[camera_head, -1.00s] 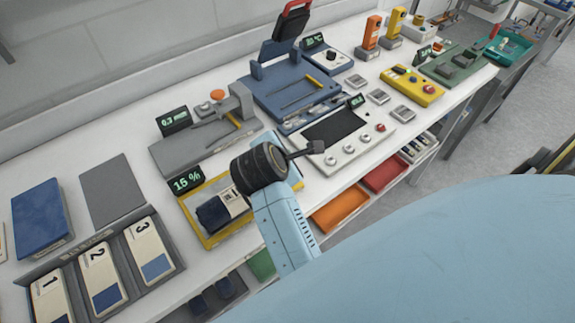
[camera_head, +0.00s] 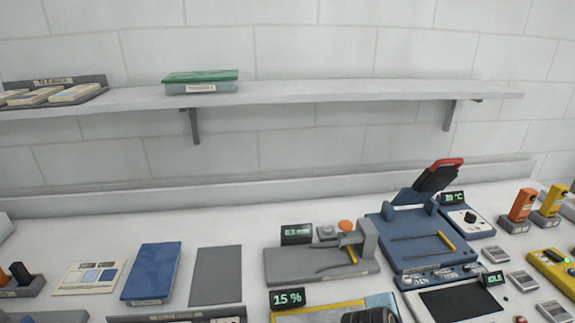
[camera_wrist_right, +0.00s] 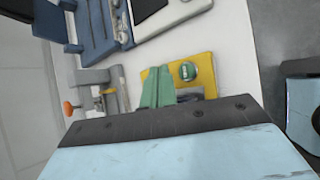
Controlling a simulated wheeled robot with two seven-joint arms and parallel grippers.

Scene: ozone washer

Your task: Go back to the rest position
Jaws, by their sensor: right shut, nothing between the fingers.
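My right gripper (camera_wrist_right: 158,72) shows in the right wrist view as green fingers pressed together, shut and empty, over the yellow-edged tray (camera_wrist_right: 207,68). In the head view only a dark joint of my right arm shows at the bottom edge, in front of the yellow-edged tray (camera_head: 318,306) with the 15 % display (camera_head: 287,298). The right fingers are out of the head view. My left gripper is in neither view.
A grey device with an orange knob (camera_head: 345,226) and a blue device with a raised lid (camera_head: 418,240) stand behind the tray. A blue book (camera_head: 152,272) and a grey mat (camera_head: 216,276) lie to the left. A wall shelf (camera_head: 330,96) holds a green-lidded box (camera_head: 200,84).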

